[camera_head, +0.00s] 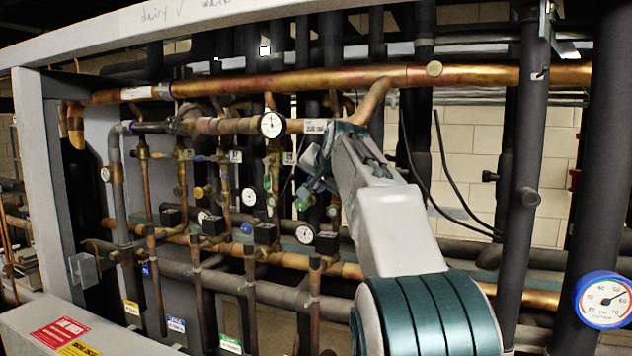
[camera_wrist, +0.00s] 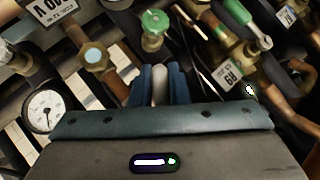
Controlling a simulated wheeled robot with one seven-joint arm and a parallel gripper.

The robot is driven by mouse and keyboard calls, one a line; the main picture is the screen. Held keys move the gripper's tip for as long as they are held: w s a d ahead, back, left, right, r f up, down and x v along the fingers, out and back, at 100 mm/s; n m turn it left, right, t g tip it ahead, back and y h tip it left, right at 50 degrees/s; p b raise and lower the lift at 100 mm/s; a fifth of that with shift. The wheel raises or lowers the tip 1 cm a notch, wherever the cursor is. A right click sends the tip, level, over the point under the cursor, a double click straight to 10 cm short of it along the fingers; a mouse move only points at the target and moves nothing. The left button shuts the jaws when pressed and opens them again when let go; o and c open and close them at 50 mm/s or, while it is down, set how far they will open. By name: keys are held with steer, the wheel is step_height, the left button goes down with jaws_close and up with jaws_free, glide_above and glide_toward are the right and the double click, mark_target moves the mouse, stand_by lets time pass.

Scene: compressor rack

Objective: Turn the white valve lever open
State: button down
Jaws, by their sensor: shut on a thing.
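In the wrist view, my gripper (camera_wrist: 160,84) has its two blue fingers closed around a pale, rounded upright piece, the white valve lever (camera_wrist: 159,86). Only the lever's end shows between the fingers; its pivot and valve body are hidden. In the head view, my arm reaches into the pipework and my gripper (camera_head: 312,188) is at the valves right of the gauges. The lever cannot be made out there. I cannot tell the lever's angle to its pipe.
A green round knob (camera_wrist: 155,22) and a green-handled valve (camera_wrist: 232,12) sit just beyond the fingers. A dial gauge (camera_wrist: 43,111) is at left. A copper pipe (camera_head: 300,80) crosses above my arm. Dark vertical pipes (camera_head: 520,200) stand at right, with a blue-rimmed gauge (camera_head: 604,299).

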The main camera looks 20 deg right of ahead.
stand_by(0.3)
steer(key=c, duration=1.4)
jaws_free()
steer(key=shift+s+r, duration=0.1)
steer(key=shift+s, duration=0.15)
steer(key=s+b, duration=0.2)
steer(key=s, duration=0.2)
steer(key=s+b, duration=0.2)
steer(key=s, duration=0.3)
steer(key=s+r+b, duration=0.1)
steer(key=s+b, duration=0.1)
steer(key=s, duration=0.3)
steer(key=shift+r, duration=0.1)
